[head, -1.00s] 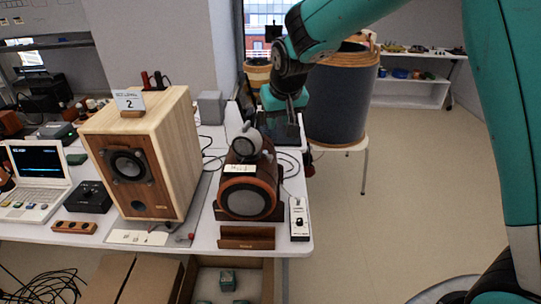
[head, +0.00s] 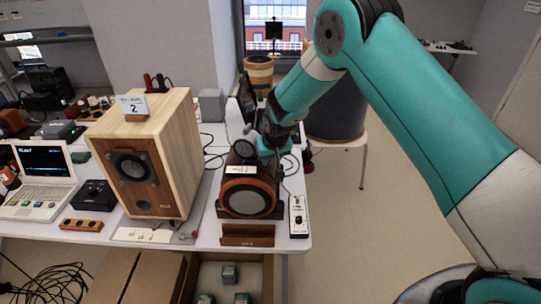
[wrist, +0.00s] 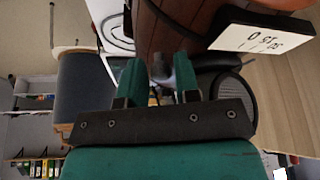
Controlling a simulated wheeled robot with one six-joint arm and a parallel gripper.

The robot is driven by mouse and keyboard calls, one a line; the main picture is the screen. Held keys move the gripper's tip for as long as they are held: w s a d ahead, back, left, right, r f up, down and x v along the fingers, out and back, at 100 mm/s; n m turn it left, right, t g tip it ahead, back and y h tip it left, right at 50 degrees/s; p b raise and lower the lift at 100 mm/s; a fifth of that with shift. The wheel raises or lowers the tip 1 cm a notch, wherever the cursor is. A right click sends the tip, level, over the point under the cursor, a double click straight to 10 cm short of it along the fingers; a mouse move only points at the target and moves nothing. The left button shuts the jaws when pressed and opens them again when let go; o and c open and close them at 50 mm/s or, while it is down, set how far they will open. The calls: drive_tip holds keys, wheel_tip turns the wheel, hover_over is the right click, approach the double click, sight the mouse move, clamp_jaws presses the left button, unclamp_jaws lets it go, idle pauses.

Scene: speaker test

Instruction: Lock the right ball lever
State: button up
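A round wooden speaker unit (head: 249,197) with a dark cone stands at the right end of the table. A small round part (head: 243,149) sits on top of it. My gripper (head: 272,146) is at the upper right of this unit. In the wrist view my gripper (wrist: 159,78) has its two teal fingers apart beside the brown wooden body (wrist: 175,30). A small grey metallic piece (wrist: 162,70) shows between or just beyond the fingers; I cannot tell whether it is the ball lever or whether they touch it. No ball lever is clearly recognisable.
A large wooden speaker (head: 151,168) with a "2" card stands to the left. A small switch box (head: 298,216) lies at the table's right edge. A white label (wrist: 262,38) is close to the fingers in the wrist view. Open floor lies right of the table.

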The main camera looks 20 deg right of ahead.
clamp_jaws()
drive_tip(key=shift+w+d+f+n+y+b, duration=0.15)
drive_tip(key=shift+d+n+y+b, duration=0.35)
drive_tip(key=shift+n+b, duration=0.6)
drive_tip(key=n, duration=0.1)
drive_tip(key=d+n+b, duration=0.1)
drive_tip(key=shift+w+d+n+g+y+b, duration=0.1)
drive_tip(key=shift+w+n+g+y+b, duration=0.05)
drive_tip(key=shift+n+g+y+b, duration=0.2)
drive_tip(key=shift+w+d+n+g+y+b, duration=0.4)
drive_tip(key=shift+n+b, duration=0.25)
drive_tip(key=shift+n, duration=0.85)
drive_tip(key=shift+w+d+n+g+y+b, duration=0.35)
drive_tip(key=shift+w+n+g+b, duration=0.25)
drive_tip(key=shift+n, duration=0.95)
drive_tip(key=shift+w+d+n+g+y+b, duration=0.35)
drive_tip(key=shift+n+b, duration=0.4)
drive_tip(key=shift+n, duration=0.75)
